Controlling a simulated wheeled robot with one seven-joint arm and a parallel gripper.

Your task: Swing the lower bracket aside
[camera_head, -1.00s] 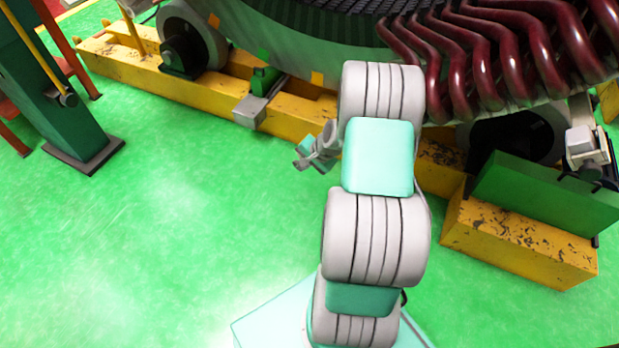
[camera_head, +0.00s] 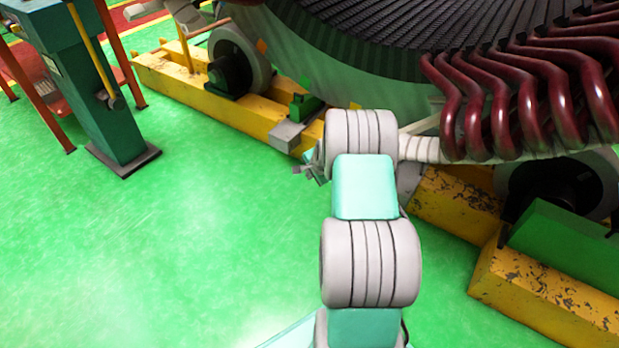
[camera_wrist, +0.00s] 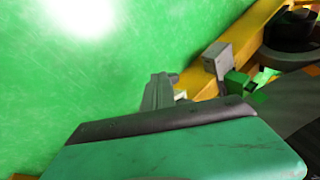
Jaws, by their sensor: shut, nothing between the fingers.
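I cannot make out for sure which part is the lower bracket. A grey block (camera_head: 288,136) on a green mount (camera_head: 306,106) sits at the yellow beam below the stator. The block (camera_wrist: 217,57) and mount (camera_wrist: 237,82) also show in the wrist view. My gripper (camera_head: 303,170) is just below the block in the head view, partly hidden by my arm. In the wrist view, my gripper (camera_wrist: 160,90) is shut and empty, with floor behind it and apart from the block.
The large stator (camera_head: 400,50) with dark red coils (camera_head: 530,90) fills the upper right. Yellow beams (camera_head: 200,95) and a black-hubbed roller (camera_head: 235,65) are below it. A green post (camera_head: 100,95) stands at left. The green floor (camera_head: 200,240) is clear.

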